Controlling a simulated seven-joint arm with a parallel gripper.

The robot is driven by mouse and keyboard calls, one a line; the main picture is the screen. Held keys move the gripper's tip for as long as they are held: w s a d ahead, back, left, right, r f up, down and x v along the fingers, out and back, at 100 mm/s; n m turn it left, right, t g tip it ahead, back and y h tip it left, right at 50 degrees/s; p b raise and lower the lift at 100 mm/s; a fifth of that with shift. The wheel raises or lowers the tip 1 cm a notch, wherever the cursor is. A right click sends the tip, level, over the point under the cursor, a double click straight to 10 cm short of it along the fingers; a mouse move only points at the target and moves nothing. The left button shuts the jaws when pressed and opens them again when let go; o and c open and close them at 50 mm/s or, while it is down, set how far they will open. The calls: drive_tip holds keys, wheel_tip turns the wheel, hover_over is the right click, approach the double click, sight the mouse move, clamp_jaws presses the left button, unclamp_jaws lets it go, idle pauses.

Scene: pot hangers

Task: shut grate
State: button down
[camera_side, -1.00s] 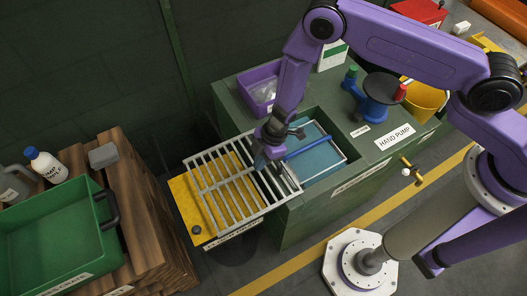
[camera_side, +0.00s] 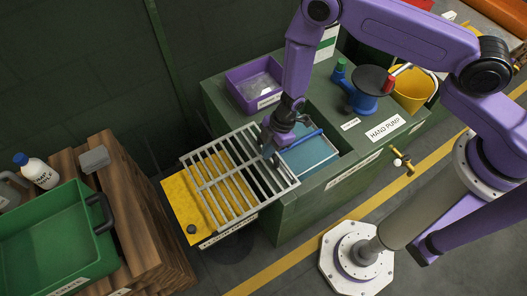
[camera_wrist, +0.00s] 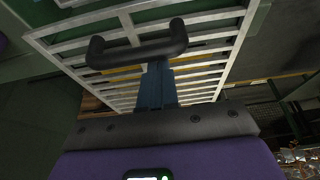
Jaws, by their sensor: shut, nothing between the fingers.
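The grate (camera_side: 222,180) is a pale grey slatted frame. In the side view it lies partly over the yellow board (camera_side: 181,207) at the left and partly over the basin opening. The right part of the opening is uncovered and shows the blue basin (camera_side: 308,157). My gripper (camera_side: 268,152) is low over the right part of the grate, shut with nothing held. In the wrist view my blue fingers (camera_wrist: 156,75) reach the dark grate handle (camera_wrist: 135,52), which hides their tips. I cannot tell whether they touch it. The grate (camera_wrist: 80,38) fills the background there.
A purple bin (camera_side: 254,86), a blue hand pump (camera_side: 362,101) and a yellow bucket (camera_side: 411,91) stand on the green bench behind and right of the opening. A green tray (camera_side: 50,240) sits at the left.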

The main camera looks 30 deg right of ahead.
drive_tip(key=d, duration=2.5)
drive_tip(key=shift+d, duration=0.1)
drive_tip(key=a+r, duration=0.1)
drive_tip(key=a, duration=0.4)
drive_tip(key=w+d+r+m+t+h, duration=0.1)
drive_tip(key=w+d+r+t+h, duration=0.15)
drive_tip(key=r, duration=1.55)
drive_tip(key=s+a+r+m+h, duration=0.2)
drive_tip(key=s+r, duration=0.1)
drive_tip(key=r, duration=0.5)
drive_tip(key=s+r+m+g, duration=0.1)
drive_tip(key=s+r, duration=0.4)
drive_tip(key=s, duration=0.6)
drive_tip(key=s+r+m+g, duration=0.1)
drive_tip(key=s+r, duration=0.4)
drive_tip(key=s, duration=0.6)
drive_tip(key=shift+s+d+y, duration=0.2)
drive_tip(key=shift+s+y, duration=0.2)
drive_tip(key=shift+y, duration=0.05)
